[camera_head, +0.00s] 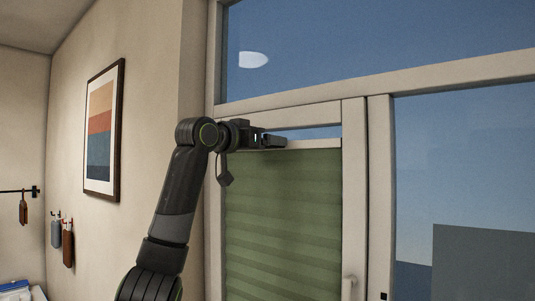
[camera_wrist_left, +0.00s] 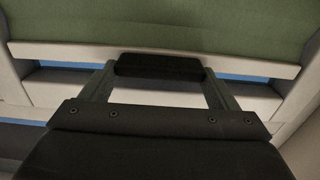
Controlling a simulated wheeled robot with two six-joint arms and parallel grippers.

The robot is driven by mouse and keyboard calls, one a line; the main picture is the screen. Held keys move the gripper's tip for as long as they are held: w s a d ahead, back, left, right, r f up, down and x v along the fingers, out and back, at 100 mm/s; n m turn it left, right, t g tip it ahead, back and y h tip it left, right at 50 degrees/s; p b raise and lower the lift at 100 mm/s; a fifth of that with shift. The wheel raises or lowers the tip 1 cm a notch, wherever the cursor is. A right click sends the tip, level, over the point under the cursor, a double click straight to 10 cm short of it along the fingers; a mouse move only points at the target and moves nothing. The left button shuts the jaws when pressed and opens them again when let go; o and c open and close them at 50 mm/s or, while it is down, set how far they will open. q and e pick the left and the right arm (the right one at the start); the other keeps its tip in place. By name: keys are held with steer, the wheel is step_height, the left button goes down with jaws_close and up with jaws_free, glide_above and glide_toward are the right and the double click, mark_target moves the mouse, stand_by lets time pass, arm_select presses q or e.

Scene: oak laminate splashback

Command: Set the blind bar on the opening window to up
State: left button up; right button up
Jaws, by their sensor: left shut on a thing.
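The blind bar (camera_head: 315,144) is a pale rail along the top edge of the green pleated blind (camera_head: 283,220). It sits high in the opening window, with a thin strip of sky between it and the top of the frame. My left gripper (camera_head: 275,141) is at the bar's left part, shut on it. In the left wrist view the bar (camera_wrist_left: 240,64) runs across behind the dark fingertips (camera_wrist_left: 160,68), with the green blind (camera_wrist_left: 160,22) above it in the picture. The fingers hide part of the bar. My right gripper is not in view.
The window handle (camera_head: 348,287) is low on the opening window's right side. A fixed pane (camera_head: 460,170) is to the right and another (camera_head: 380,40) above. A framed picture (camera_head: 103,130) hangs on the left wall, beyond my arm.

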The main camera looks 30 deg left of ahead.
arm_select(q)
steer(key=shift+s+r, duration=0.15)
steer(key=shift+r, duration=0.25)
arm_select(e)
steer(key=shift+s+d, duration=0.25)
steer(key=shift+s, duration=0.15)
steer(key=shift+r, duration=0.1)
arm_select(q)
steer(key=o, duration=1.1)
steer(key=shift+o, duration=1)
steer(key=shift+w+f, duration=0.15)
steer(key=shift+w, duration=0.05)
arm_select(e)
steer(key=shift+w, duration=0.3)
arm_select(q)
steer(key=s+a+b, duration=0.2)
steer(key=s+b, duration=0.6)
steer(key=s, duration=0.9)
steer(key=shift+s+a, duration=0.15)
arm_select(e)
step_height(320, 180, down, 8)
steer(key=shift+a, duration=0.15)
